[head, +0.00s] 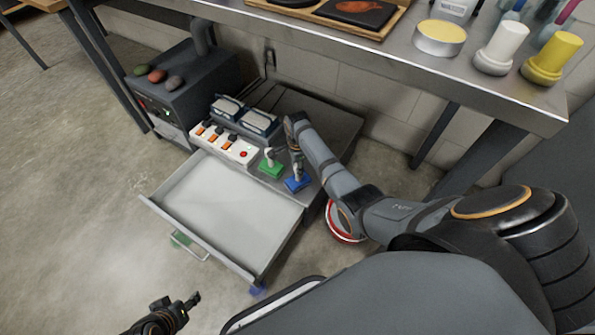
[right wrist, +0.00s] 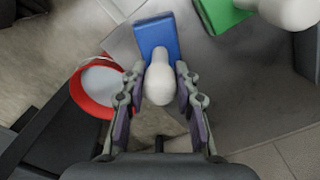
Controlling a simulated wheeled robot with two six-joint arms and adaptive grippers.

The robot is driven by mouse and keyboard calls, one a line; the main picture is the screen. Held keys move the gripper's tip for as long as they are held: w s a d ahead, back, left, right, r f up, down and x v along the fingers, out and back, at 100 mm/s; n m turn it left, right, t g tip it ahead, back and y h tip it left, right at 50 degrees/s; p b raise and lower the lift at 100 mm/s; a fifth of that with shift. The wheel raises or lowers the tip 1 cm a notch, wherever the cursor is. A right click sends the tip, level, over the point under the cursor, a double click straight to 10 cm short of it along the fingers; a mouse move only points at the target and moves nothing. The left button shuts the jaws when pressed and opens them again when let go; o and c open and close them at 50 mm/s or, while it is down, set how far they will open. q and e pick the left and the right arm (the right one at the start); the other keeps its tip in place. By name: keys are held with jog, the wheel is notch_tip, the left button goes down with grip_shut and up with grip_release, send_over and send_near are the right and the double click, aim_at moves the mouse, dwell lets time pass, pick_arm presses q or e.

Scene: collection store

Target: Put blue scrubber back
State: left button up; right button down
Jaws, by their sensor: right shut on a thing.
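The blue scrubber (head: 297,184), with a blue block base and a pale handle, is at the front right corner of the low cabinet top. In the right wrist view its blue base (right wrist: 158,38) and pale rounded handle (right wrist: 158,80) show between the fingers. My right gripper (right wrist: 160,92) is shut on the handle. I cannot tell whether the base touches the cabinet top. A green scrubber (head: 271,164) stands just left of it. My left gripper (head: 190,302) is low at the bottom of the head view, apart from everything; its finger opening is unclear.
The cabinet's drawer (head: 230,200) is pulled out and empty. A white switch box (head: 225,143) sits on the cabinet top (head: 320,118). A red-rimmed round container (head: 343,222) stands right of the cabinet. A metal table (head: 400,65) overhangs behind. Floor at left is clear.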

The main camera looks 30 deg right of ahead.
pick_arm(q)
jog(key=shift+r, duration=0.1)
pick_arm(e)
jog(key=c, duration=1)
grip_release()
